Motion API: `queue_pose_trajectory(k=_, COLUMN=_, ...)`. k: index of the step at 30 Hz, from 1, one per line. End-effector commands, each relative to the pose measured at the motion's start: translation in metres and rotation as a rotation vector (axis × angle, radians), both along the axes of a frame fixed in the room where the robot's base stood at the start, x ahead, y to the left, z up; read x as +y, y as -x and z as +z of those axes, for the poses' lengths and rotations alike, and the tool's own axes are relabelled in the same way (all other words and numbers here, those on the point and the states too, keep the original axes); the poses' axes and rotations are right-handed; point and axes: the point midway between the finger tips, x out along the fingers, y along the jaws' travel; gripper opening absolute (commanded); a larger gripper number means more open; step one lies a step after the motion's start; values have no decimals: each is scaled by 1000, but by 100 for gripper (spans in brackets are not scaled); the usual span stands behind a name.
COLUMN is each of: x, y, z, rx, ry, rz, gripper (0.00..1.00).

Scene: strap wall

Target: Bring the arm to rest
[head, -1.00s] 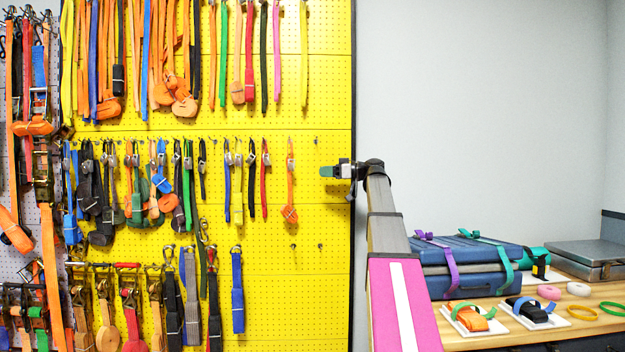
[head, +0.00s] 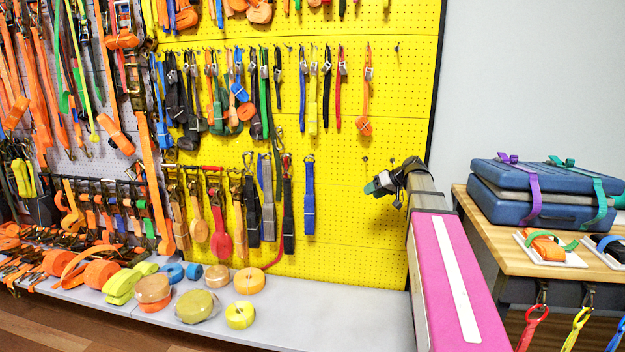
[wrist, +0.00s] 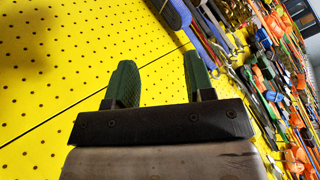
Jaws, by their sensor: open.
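My gripper (head: 376,186) is in front of the lower right part of the yellow pegboard (head: 345,205) in the head view, at the end of my raised pink and grey arm. In the wrist view my gripper (wrist: 160,85) shows two green fingers spread apart, with nothing between them. Bare yellow pegboard (wrist: 60,65) lies beyond the fingers. Whether the fingertips touch the board I cannot tell, but no strap is in them.
Straps hang in rows left of my gripper, the nearest an orange strap (head: 367,95) and a blue strap (head: 309,200). A grey ledge (head: 340,310) holds several strap rolls. At right, a wooden table (head: 485,225) carries blue cases (head: 540,200).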

Motion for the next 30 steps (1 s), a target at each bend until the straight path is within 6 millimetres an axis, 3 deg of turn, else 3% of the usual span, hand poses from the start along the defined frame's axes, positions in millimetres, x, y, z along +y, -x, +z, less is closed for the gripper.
queue_pose_trajectory(k=1, x=8, y=15, z=-26, rx=50, ry=25, rz=-16, gripper=49)
queue_pose_trajectory(k=6, x=22, y=50, z=-96, rx=197, ry=123, rz=-85, gripper=49)
queue_pose_trajectory(k=15, x=38, y=127, z=-202, rx=410, ry=324, rz=-205, gripper=49)
queue_pose_trajectory(k=24, x=40, y=210, z=-279, rx=546, ry=545, rz=-319, gripper=49)
queue_pose_trajectory(k=30, x=37, y=244, z=-304, rx=582, ry=645, rz=-366, gripper=49)
